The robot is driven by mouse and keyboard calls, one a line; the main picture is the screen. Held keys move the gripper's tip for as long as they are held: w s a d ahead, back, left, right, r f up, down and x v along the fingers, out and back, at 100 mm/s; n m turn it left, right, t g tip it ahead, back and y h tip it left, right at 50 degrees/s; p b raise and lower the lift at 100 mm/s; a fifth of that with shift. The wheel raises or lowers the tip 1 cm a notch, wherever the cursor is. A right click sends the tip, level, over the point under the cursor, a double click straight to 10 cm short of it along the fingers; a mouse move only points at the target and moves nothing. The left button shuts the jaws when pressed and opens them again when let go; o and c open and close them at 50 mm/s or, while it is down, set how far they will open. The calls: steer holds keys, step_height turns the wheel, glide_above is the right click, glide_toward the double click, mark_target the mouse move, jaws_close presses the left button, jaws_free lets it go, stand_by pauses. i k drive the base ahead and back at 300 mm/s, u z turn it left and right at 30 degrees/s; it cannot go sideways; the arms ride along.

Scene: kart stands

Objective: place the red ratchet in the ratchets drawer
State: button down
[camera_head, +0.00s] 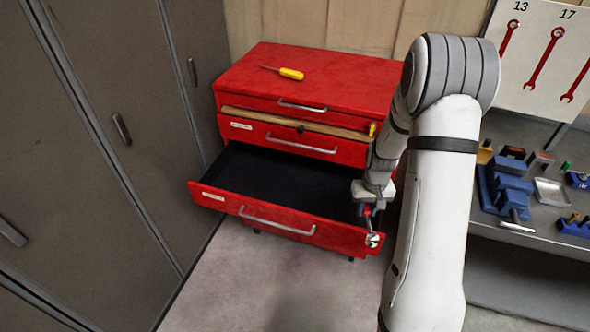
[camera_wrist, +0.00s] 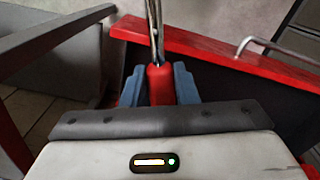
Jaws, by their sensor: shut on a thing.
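A red tool chest (camera_head: 285,75) stands against the back wall. Its lowest visible drawer (camera_head: 300,224) is pulled out and its dark inside looks empty. My gripper (camera_head: 369,208) is over the right end of this open drawer. It is shut on the red ratchet, whose metal head (camera_head: 374,240) hangs near the drawer's front right corner. In the wrist view the ratchet's red handle (camera_wrist: 161,84) sits between the two blue-grey fingers, and its metal shaft crosses above the drawer's red front edge (camera_wrist: 215,52). The label on the drawer is too small to read.
A yellow-handled screwdriver (camera_head: 291,74) lies on the chest top. Grey cabinets (camera_head: 100,130) stand close on the left. A workbench (camera_head: 520,232) with a blue vise (camera_head: 505,185) and small items is on the right. The floor before the drawer is clear.

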mark_target(293, 194)
steer(key=z, duration=0.05)
steer(key=i, duration=0.85)
